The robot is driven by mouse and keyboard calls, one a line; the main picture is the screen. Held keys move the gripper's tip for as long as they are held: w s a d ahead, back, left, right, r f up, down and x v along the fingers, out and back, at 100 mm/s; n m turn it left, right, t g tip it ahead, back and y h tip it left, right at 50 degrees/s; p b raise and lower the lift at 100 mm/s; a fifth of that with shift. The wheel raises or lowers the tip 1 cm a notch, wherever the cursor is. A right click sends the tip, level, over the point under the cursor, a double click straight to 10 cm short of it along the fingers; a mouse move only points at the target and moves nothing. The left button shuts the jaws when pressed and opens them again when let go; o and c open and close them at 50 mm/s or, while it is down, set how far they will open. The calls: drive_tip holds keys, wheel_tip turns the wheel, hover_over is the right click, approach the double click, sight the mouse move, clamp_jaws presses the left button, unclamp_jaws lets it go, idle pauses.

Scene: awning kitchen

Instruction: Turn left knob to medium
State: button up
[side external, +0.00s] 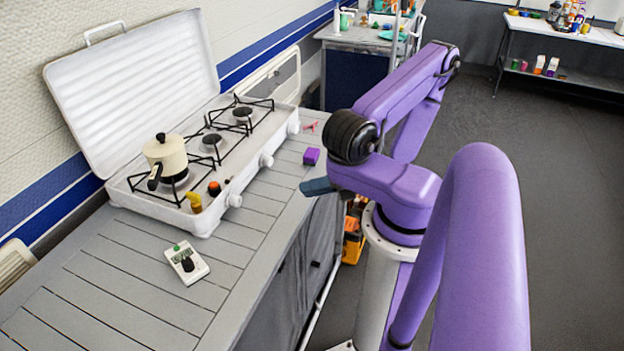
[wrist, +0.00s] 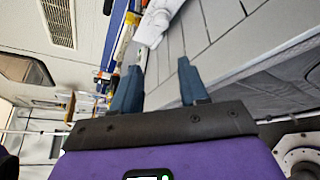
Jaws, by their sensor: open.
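A white camping stove (side external: 225,165) with its lid raised stands on the grey slatted counter. Its front carries white knobs: the left one (side external: 234,200) at the near end, a middle one (side external: 266,160) and a right one (side external: 293,127). I cannot read their settings. My gripper (side external: 318,186) hangs at the counter's front edge, to the right of the stove and apart from the knobs. In the wrist view its two blue fingers (wrist: 158,85) are spread with nothing between them. A white part, seemingly the stove (wrist: 165,14), shows at the top there; no knob is clearly identifiable.
A cream pot (side external: 165,153) sits on the near burner. Small yellow (side external: 194,202) and orange-topped (side external: 214,188) items stand on the stove. A white timer-like device (side external: 187,263) and a purple block (side external: 311,156) lie on the counter (side external: 110,290). The counter just before the left knob is clear.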

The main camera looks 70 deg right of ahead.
drive_tip(key=w+a+r+n+g, duration=0.15)
drive_tip(key=r+n+g, duration=0.25)
drive_tip(key=n+g, duration=0.9)
drive_tip(key=w+a+r+n+g, duration=0.1)
drive_tip(key=a+r+n+g, duration=0.35)
drive_tip(key=n, duration=1.45)
drive_tip(key=s+a+r+n+t+h, duration=0.2)
drive_tip(key=s+a+r+n+h, duration=0.1)
drive_tip(key=n, duration=0.8)
drive_tip(key=s+a+r+n+t+h, duration=0.1)
drive_tip(key=s+a+r+n+h, duration=0.2)
drive_tip(key=n, duration=0.7)
drive_tip(key=s+a+r, duration=0.2)
drive_tip(key=a, duration=0.1)
drive_tip(key=shift+s+a+n+t, duration=0.15)
drive_tip(key=shift+a+n+t, duration=0.2)
drive_tip(key=shift+n, duration=0.05)
